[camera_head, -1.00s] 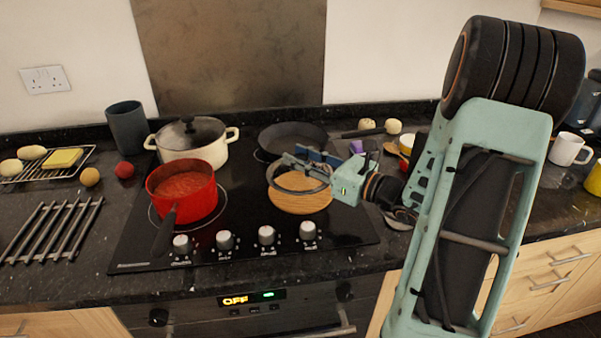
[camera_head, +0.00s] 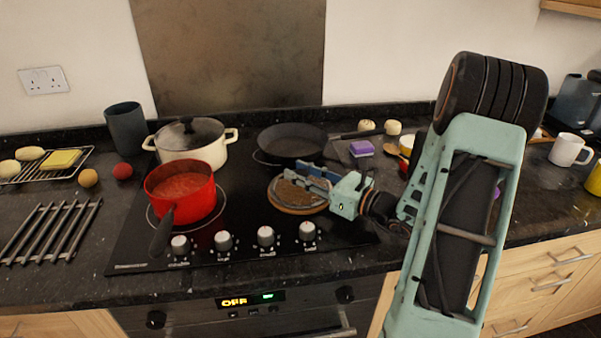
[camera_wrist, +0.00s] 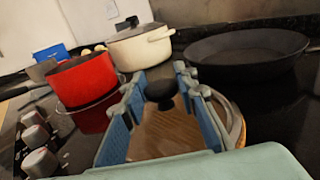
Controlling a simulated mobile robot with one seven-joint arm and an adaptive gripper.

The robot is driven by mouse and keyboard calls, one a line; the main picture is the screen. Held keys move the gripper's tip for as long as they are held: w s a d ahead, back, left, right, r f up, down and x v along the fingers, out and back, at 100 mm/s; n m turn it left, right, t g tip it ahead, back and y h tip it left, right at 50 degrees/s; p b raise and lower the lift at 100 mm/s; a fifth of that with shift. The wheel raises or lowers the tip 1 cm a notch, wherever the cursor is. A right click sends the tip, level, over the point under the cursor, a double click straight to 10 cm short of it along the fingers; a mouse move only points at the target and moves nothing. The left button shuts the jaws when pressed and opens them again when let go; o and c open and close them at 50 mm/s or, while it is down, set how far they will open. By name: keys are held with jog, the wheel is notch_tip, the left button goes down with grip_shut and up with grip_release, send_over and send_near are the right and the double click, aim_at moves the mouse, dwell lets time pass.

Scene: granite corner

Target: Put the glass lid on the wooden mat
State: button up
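The mat's wood grain shows through the glass.
A red saucepan (camera_head: 180,190) stands left of the mat, with a lidded white pot (camera_head: 190,145) behind it. A dark frying pan (camera_head: 292,141) sits close behind the mat. Control knobs (camera_head: 265,236) line the hob's front.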

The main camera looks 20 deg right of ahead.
jog(key=o, duration=0.4)
jog(key=shift+o, duration=0.2)
jog(key=shift+r, duration=0.25)
jog(key=v, duration=1.2)
jog(key=shift+s+f, duration=0.1)
jog(key=shift+f, duration=0.05)
jog(key=shift+a, duration=0.15)
